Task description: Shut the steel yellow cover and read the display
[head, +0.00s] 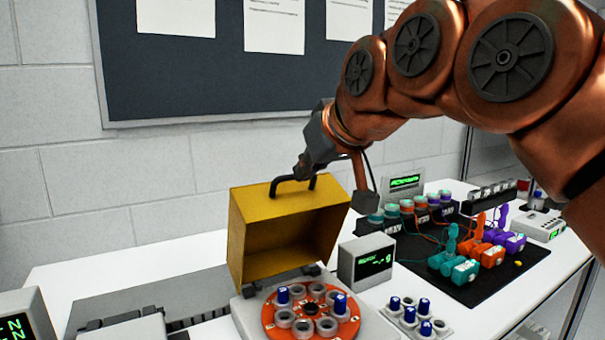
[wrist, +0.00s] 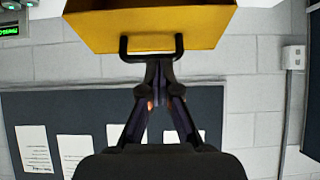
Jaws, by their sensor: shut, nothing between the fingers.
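The yellow cover (head: 285,235) stands open and tilted up behind the orange rotor disc (head: 296,335), its hollow side facing the front. Its dark handle (head: 290,183) is on top. My gripper (head: 306,172) is at the handle, its fingers shut with nothing between them. In the wrist view the fingertips (wrist: 158,65) meet at the handle bar (wrist: 150,56), below the yellow cover (wrist: 150,22); I cannot tell whether they touch it. The small display (head: 375,262) right of the cover shows green marks like "-.g", partly too small to read.
A rack of blue-capped tubes (head: 418,318) stands at the front right. A black mat (head: 425,268) holds teal, orange and purple devices. Another display (head: 14,328) is at the left edge. A pinboard (head: 240,85) hangs on the wall behind.

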